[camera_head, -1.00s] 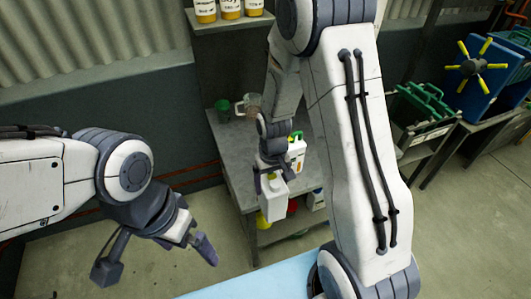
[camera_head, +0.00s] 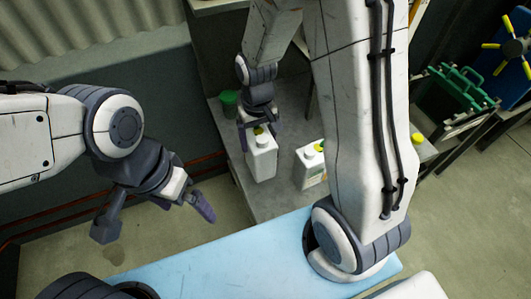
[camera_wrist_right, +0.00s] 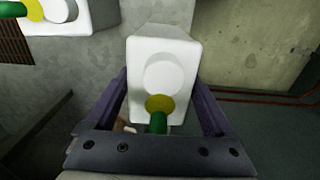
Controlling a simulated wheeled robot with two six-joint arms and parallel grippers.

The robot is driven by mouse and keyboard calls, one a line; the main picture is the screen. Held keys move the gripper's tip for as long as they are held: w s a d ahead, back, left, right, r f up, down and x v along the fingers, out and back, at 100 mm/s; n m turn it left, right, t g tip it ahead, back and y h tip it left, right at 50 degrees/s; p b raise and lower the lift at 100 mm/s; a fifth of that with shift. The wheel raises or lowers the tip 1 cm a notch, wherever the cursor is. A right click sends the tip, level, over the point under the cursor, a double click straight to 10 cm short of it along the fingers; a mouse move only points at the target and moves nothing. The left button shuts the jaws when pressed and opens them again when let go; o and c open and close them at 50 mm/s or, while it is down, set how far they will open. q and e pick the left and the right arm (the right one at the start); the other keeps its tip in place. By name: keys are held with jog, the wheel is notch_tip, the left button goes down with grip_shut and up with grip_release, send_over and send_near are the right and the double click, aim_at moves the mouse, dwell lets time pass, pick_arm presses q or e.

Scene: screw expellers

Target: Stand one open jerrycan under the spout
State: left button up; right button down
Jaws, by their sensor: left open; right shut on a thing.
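My right gripper (camera_head: 258,122) is shut on a white jerrycan (camera_head: 262,163) with a yellow piece on top. It holds the can upright at the grey table; I cannot tell whether the can touches the top. In the right wrist view the can (camera_wrist_right: 163,75) sits between both fingers, with yellow and green parts at its near end. A second white jerrycan (camera_head: 310,172), with a yellow cap and green marking, stands to its right, partly behind my arm. My left gripper (camera_head: 155,222) is open and empty, left of the table. I cannot make out the spout.
A green cup (camera_head: 228,101) stands at the table's (camera_head: 270,202) back left. A light blue surface (camera_head: 215,268) lies in front.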

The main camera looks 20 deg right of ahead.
jog(key=shift+f, duration=3.1)
jog(key=shift+f, duration=0.2)
grip_release()
jog(key=shift+r, duration=0.1)
